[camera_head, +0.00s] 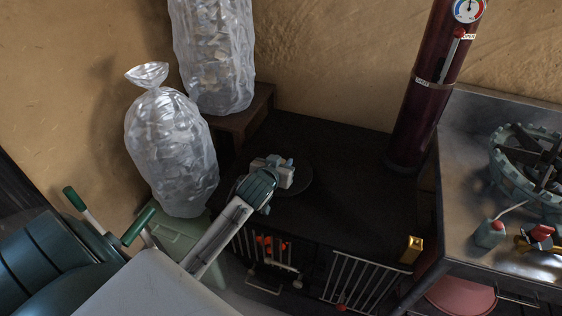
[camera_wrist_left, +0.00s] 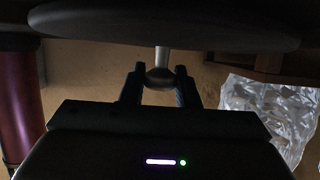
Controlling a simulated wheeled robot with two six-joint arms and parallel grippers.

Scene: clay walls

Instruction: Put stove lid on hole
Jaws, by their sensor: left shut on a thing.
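The stove lid (camera_head: 302,183) is a flat dark disc at the black stove top (camera_head: 350,150). My left gripper (camera_head: 284,172) is above it and partly covers it in the head view. In the left wrist view my left gripper (camera_wrist_left: 160,78) is shut on the round metal knob (camera_wrist_left: 160,74) of the lid (camera_wrist_left: 165,22), whose broad disc spans the top of that view. No open hole shows; the lid and gripper hide the surface under them. I cannot tell if the lid touches the stove. My right gripper is not in view.
Clear bags of ice-like chunks (camera_head: 172,150) stand left of the stove. A dark red cylinder (camera_head: 425,90) with a gauge rises at its back right. A metal counter (camera_head: 465,200) with a green burner (camera_head: 530,165) lies to the right. Barred doors (camera_head: 355,283) are at the front.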

